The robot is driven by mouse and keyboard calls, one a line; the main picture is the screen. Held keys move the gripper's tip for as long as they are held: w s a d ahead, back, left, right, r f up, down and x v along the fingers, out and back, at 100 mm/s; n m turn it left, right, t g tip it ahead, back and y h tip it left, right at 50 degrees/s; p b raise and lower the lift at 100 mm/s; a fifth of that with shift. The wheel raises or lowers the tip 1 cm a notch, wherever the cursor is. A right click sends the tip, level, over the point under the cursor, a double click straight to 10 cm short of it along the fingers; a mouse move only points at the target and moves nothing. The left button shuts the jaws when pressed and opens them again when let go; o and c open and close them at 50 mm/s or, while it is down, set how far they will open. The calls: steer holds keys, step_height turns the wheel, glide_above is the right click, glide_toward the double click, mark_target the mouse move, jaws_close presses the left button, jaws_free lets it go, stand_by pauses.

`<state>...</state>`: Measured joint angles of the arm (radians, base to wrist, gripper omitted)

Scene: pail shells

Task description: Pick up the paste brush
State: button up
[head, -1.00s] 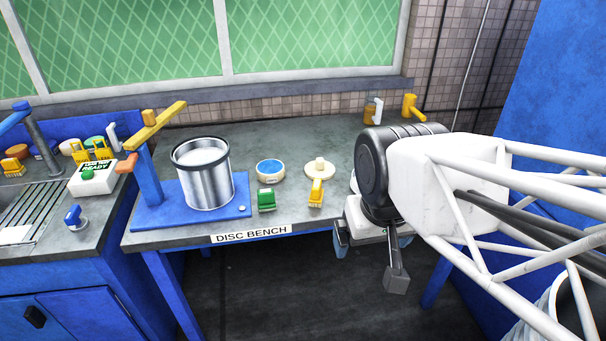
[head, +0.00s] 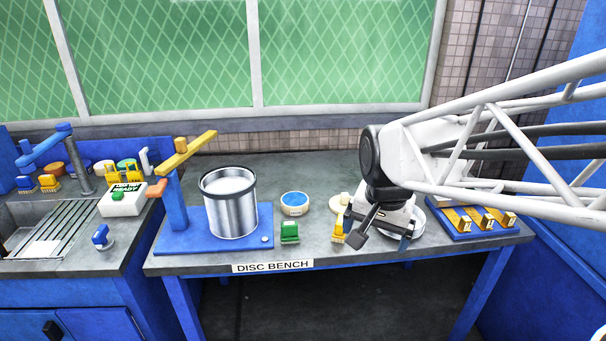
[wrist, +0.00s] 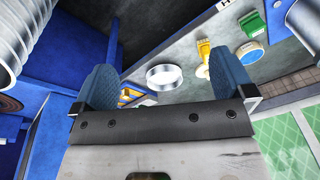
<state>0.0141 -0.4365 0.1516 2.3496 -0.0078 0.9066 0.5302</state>
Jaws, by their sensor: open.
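Two brushes lie near the bench front: a yellow one (head: 338,231) before a cream round lid (head: 340,202), and a green one (head: 289,232) before a round tub with blue contents (head: 295,203). I cannot tell which is the paste brush. The yellow brush (wrist: 204,54) and green brush (wrist: 252,22) also show in the wrist view. My gripper (head: 377,238) is open and empty above the bench, just right of the yellow brush. In the wrist view a white ring-shaped dish (wrist: 165,77) shows between the fingers.
A metal pail (head: 231,205) stands on a blue base with a yellow-topped post at left. A rack of several yellow-handled pieces (head: 482,217) lies at the right bench end. A sink (head: 45,235) is far left. The bench behind the tub is clear.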

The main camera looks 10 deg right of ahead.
steer(key=w+f+m+g, duration=0.1)
steer(key=w+f+m, duration=0.25)
steer(key=w, duration=0.45)
steer(key=w+f+m, duration=0.2)
steer(key=w+m, duration=0.3)
steer(key=w, duration=0.3)
steer(key=m+g, duration=0.1)
steer(key=m, duration=0.7)
glide_toward(341, 218)
steer(key=shift+n, duration=0.25)
steer(key=f, duration=0.5)
steer(key=shift+s+d+f, duration=0.1)
steer(key=shift+s+d, duration=0.05)
steer(key=shift+s, duration=0.05)
steer(key=shift+w+f, duration=0.35)
steer(key=shift+f, duration=1.25)
steer(key=shift+s+f, duration=0.15)
steer(key=shift+f, duration=1.15)
steer(key=shift+s+f, duration=0.1)
steer(key=shift+f, duration=1.2)
